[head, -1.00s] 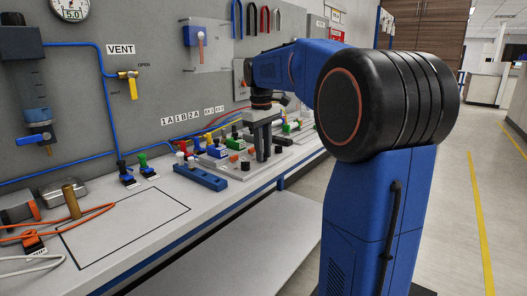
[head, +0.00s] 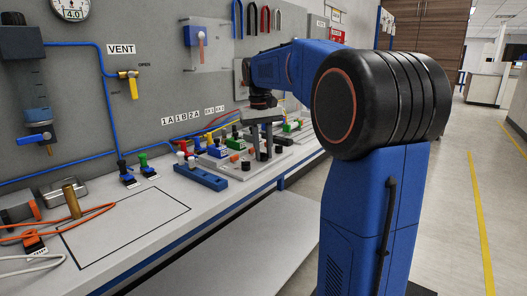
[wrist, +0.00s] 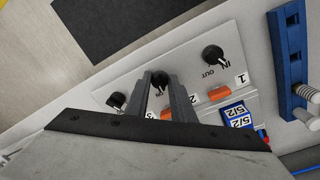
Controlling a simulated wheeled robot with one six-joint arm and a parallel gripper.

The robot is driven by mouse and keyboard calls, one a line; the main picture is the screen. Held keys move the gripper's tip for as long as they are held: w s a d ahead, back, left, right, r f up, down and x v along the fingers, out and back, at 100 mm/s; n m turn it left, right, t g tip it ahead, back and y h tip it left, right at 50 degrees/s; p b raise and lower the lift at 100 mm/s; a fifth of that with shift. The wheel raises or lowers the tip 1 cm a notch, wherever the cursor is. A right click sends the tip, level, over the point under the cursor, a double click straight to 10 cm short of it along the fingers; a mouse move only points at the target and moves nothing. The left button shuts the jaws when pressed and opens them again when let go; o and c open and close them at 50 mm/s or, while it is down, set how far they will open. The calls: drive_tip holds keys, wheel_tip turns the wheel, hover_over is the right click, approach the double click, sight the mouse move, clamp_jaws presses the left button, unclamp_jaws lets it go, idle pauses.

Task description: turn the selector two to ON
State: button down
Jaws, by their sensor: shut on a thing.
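The black knob of selector two (wrist: 160,78) stands on a light panel (wrist: 188,47), between two other knobs in the wrist view. A label reading 2 is beside my right finger. My gripper (wrist: 161,84) is shut on this knob, with one grey finger on each side. The fingers partly hide its legend, and I cannot read its setting surely. In the head view my gripper (head: 263,140) reaches down over the bench panel; the held knob is hard to make out there.
Knob one (wrist: 213,55), marked IN and OUT, stands to the right, and knob three (wrist: 116,101) to the left. Orange blocks and a blue 5/2 valve (wrist: 235,117) are close by. A blue rail (head: 201,177) lies left of the panel in the head view.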

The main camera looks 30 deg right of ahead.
drive_tip(key=m, duration=0.5)
drive_tip(key=shift+w, duration=0.1)
drive_tip(key=shift+m, duration=0.4)
drive_tip(key=c, duration=1.5)
unclamp_jaws()
drive_tip(key=r, duration=1.7)
drive_tip(key=shift+w+a+r, duration=0.2)
drive_tip(key=shift+w+a, duration=0.15)
drive_tip(key=shift+a, duration=0.05)
